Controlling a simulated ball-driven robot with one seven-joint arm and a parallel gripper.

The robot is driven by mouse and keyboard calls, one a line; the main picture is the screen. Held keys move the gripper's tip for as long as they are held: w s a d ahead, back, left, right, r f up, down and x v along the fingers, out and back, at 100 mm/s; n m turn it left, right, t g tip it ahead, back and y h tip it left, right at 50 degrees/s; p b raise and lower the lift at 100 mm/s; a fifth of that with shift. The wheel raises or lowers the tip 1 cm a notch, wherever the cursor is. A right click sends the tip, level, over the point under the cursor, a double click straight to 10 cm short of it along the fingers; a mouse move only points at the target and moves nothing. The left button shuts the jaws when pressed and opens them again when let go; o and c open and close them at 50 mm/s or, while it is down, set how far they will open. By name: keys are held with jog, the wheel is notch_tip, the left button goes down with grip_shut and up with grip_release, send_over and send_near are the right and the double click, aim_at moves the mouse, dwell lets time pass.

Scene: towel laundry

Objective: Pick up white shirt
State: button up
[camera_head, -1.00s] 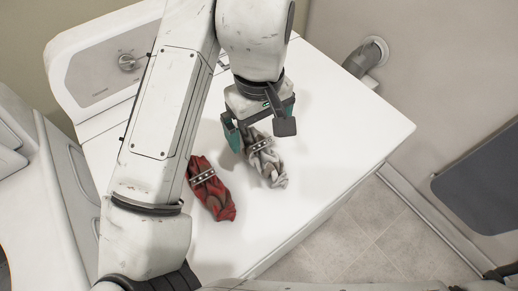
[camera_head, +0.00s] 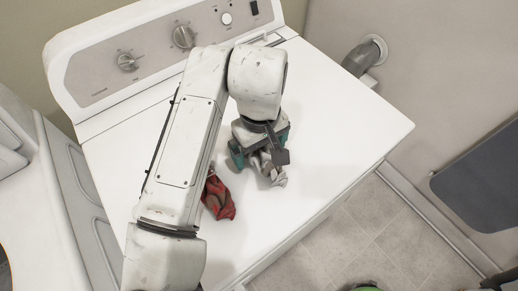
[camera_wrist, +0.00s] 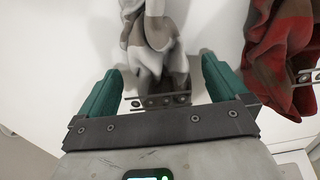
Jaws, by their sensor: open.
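The white shirt (camera_head: 274,172) is a crumpled white and grey cloth bundle with a metal clip-like band, lying on the white machine top. In the wrist view the white shirt (camera_wrist: 152,50) lies ahead of and between the two green fingers, with its band close to the palm. My gripper (camera_head: 256,158) is over the shirt in the head view and hides part of it. My gripper (camera_wrist: 160,78) is open, with a finger on either side of the shirt. I cannot tell whether the fingers touch it.
A red and brown cloth bundle (camera_head: 218,196) lies left of the shirt, partly behind my arm; in the wrist view the red cloth (camera_wrist: 285,55) is at the right. The machine top (camera_head: 345,120) is clear to the right. A control panel (camera_head: 150,50) stands at the back.

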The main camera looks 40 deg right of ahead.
jog(key=c, duration=1.2)
jog(key=shift+r, duration=0.15)
